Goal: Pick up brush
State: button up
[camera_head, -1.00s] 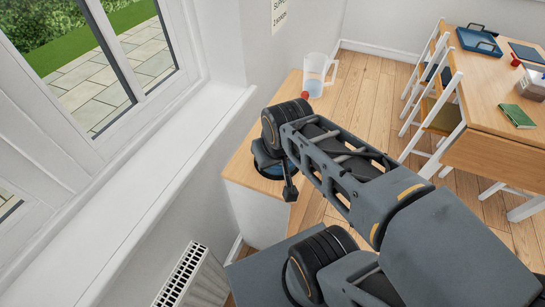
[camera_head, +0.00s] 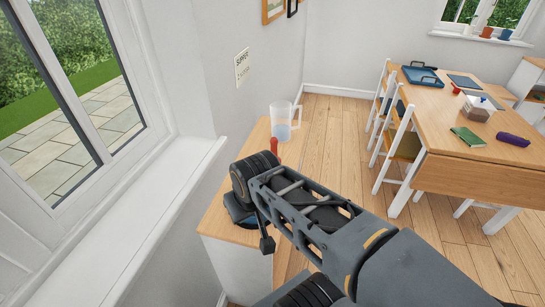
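No brush can be made out for certain. A small upright red object (camera_head: 274,147) shows just behind my wrist, in front of the clear jug (camera_head: 284,121); its lower part is hidden, so I cannot tell whether it belongs to a brush. My arm reaches from the lower right over the wooden-topped cabinet (camera_head: 213,222). My gripper (camera_head: 266,242) hangs at the arm's end above the cabinet top. One dark finger-like part shows, and the rest is hidden by the wrist. A dark blue rounded shape (camera_head: 237,209) lies under the wrist, partly covered.
The window sill (camera_head: 150,215) and wall run along the left. At the right stands a wooden table (camera_head: 470,165) with a blue tray (camera_head: 421,77), a green book (camera_head: 468,137) and a purple case (camera_head: 513,140). White chairs (camera_head: 403,150) stand at its left side. Wooden floor (camera_head: 325,135) between is clear.

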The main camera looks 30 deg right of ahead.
aim_at(274, 141)
jog(key=u, duration=0.05)
jog(key=k, duration=0.5)
jog(key=z, duration=1.9)
jog(key=i, duration=1.9)
jog(key=u, duration=3.05)
